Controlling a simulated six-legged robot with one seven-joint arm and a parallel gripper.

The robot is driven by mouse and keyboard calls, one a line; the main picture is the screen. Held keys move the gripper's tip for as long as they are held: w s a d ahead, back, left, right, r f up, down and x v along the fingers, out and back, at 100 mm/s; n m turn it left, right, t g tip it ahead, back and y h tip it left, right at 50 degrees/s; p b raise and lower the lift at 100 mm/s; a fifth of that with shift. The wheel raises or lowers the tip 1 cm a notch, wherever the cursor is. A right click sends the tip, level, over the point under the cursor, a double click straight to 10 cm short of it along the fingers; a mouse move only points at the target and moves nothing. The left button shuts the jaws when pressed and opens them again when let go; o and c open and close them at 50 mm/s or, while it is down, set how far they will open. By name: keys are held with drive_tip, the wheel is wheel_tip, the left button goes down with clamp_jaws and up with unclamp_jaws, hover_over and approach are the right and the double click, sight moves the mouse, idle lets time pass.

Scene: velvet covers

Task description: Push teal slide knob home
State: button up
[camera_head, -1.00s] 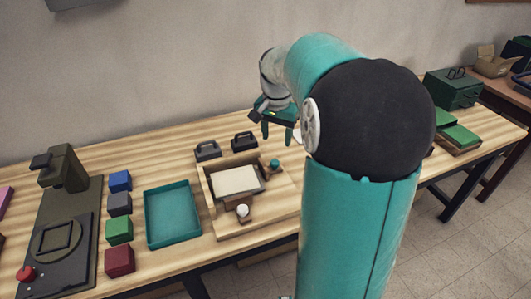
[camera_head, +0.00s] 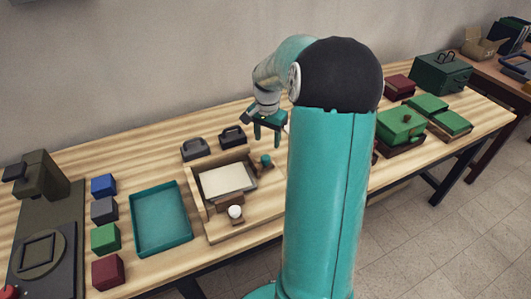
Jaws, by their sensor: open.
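The teal slide knob (camera_head: 266,161) stands at the back right of a wooden fixture (camera_head: 250,230) on the bench. The fixture holds a pale panel (camera_head: 228,180) and, at its front, a white knob (camera_head: 235,212) on a brown block. My gripper (camera_head: 267,137) points down with its two teal fingers apart and empty. In the picture it is just above the teal knob; a small gap shows between them. How far behind or above the knob it is, I cannot tell. My arm column hides the bench right of the fixture.
Two dark handled blocks (camera_head: 233,136) stand behind the fixture. A teal tray (camera_head: 160,217) lies to its left, with several coloured cubes (camera_head: 104,210) and a dark press (camera_head: 40,225) beyond. Green boxes (camera_head: 401,126) stand to the right of my arm.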

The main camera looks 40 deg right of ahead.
sight(266, 157)
drive_tip(key=f, duration=0.7)
drive_tip(key=shift+w+a+f, duration=0.1)
drive_tip(key=shift+w+f, duration=0.1)
drive_tip(key=shift+f, duration=0.15)
